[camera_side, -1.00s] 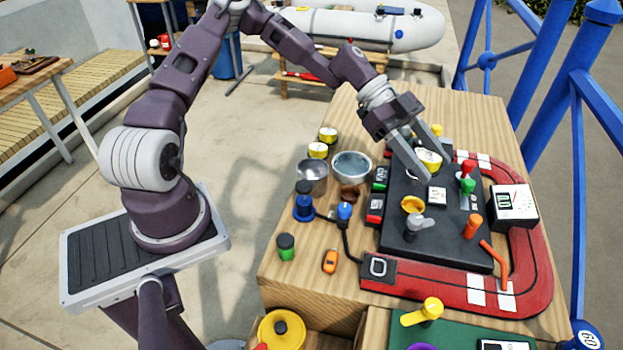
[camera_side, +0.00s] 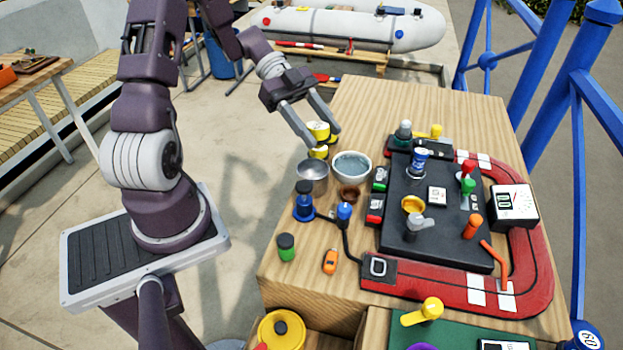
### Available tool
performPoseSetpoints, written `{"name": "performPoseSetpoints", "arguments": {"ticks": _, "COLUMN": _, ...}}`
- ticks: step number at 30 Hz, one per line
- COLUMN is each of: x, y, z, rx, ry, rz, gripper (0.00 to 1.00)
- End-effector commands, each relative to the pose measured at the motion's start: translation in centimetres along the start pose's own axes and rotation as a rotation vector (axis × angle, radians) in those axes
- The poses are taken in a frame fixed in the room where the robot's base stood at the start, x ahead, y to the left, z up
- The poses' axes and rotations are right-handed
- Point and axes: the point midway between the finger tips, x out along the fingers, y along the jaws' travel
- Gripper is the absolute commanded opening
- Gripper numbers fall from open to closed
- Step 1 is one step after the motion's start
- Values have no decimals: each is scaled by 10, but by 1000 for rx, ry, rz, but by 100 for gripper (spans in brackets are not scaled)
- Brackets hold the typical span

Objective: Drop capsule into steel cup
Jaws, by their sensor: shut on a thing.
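My gripper (camera_side: 323,139) is shut on a yellow-and-white capsule (camera_side: 318,130), held between its fingers. It is at the left side of the wooden table, above and behind the steel cup (camera_side: 312,182) in the picture. The cup is a shiny open bowl; its inside looks empty as far as I can see.
A bowl of bluish water (camera_side: 352,167) stands right beside the steel cup. A small brown cup (camera_side: 348,194), a blue-based dark jar (camera_side: 304,205) and a blue knob (camera_side: 344,211) are in front. A black panel (camera_side: 450,235) with knobs and a red track fill the table's right.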

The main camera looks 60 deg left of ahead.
Motion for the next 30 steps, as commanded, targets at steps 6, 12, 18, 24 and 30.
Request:
{"name": "performPoseSetpoints", "arguments": {"ticks": 6, "x": 15, "y": 0, "z": 26, "rx": -3, "ry": 2, "rz": 2, "gripper": 7}}
{"name": "performPoseSetpoints", "arguments": {"ticks": 12, "x": 19, "y": 0, "z": 34, "rx": -1, "ry": 0, "rz": 2, "gripper": 7}}
{"name": "performPoseSetpoints", "arguments": {"ticks": 18, "x": 19, "y": 0, "z": 34, "rx": 0, "ry": -1, "rz": 2, "gripper": 52}}
{"name": "performPoseSetpoints", "arguments": {"ticks": 24, "x": 19, "y": 0, "z": 34, "rx": 0, "ry": -1, "rz": 2, "gripper": 73}}
{"name": "performPoseSetpoints", "arguments": {"ticks": 30, "x": 18, "y": 0, "z": 34, "rx": 0, "ry": -2, "rz": 1, "gripper": 73}}
